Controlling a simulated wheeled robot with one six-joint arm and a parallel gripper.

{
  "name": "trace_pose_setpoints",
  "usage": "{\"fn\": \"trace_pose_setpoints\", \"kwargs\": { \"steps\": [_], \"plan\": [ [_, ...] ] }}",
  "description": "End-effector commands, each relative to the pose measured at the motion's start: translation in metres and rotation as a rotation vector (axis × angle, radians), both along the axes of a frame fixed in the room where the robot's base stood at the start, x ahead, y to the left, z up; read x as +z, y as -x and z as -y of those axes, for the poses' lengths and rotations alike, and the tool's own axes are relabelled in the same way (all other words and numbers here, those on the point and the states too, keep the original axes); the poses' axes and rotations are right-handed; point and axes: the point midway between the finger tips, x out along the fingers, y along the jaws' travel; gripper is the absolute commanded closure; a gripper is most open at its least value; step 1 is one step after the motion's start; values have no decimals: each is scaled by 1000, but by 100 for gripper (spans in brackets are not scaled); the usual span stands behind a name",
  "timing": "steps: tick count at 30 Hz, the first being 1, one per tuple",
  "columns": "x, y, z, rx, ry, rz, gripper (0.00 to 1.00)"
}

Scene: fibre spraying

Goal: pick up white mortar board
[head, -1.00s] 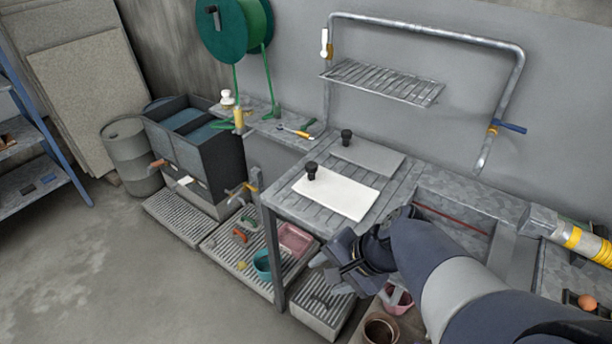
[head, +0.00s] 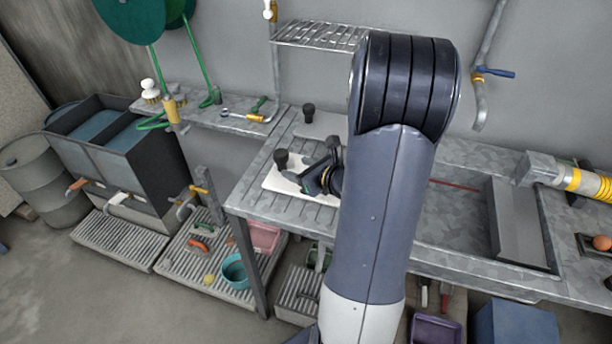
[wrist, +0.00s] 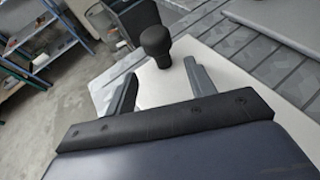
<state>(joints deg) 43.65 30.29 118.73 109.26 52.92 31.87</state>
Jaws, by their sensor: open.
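The white mortar board (head: 283,183) lies flat on the slatted drainboard of the metal bench, with a black knob handle (head: 283,159) standing up near its left end. My gripper (head: 308,177) is just above the board, to the right of the knob, and my arm hides the board's right part. In the wrist view the knob (wrist: 155,45) stands ahead of my open fingers (wrist: 160,83), slightly beyond their tips. The white board (wrist: 165,80) shows below and between the fingers. The gap between the fingers is empty.
A wire rack (head: 318,36) hangs above. A sink (head: 465,225) lies to the right. A shelf with tools (head: 225,118) is at left.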

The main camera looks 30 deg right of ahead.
Motion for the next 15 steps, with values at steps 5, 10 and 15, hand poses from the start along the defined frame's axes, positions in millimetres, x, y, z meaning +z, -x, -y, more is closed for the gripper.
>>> {"fn": "trace_pose_setpoints", "kwargs": {
  "steps": [5, 10, 15],
  "plan": [
    [-10, -22, -6, 4, 0, -2, 48],
    [-13, -31, -7, 4, 1, -1, 48],
    [-21, -50, -10, 7, 1, -3, 48]
  ]
}}
